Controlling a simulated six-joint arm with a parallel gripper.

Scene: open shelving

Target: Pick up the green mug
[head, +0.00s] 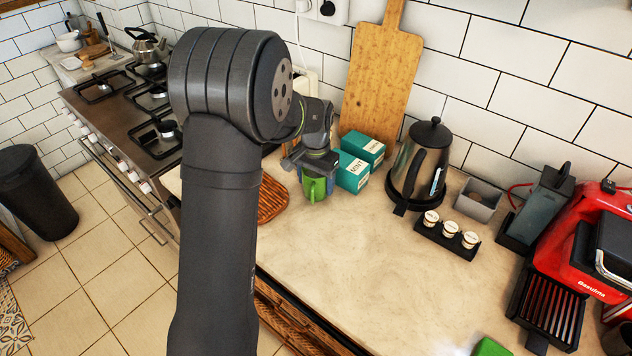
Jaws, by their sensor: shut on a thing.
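The green mug (314,188) stands on or just above the light countertop, left of the teal tea boxes. My gripper (309,168) reaches down over it from above and is shut on it. The gripper and wrist hide the mug's upper part, and the fingertips are hard to make out. I cannot tell whether the mug's base touches the counter.
Two teal boxes (352,171) stand close to the mug's right. A wooden board (272,198) lies to its left. A kettle (419,168), a black tray of small cups (447,236) and a red coffee machine (590,240) stand further right.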

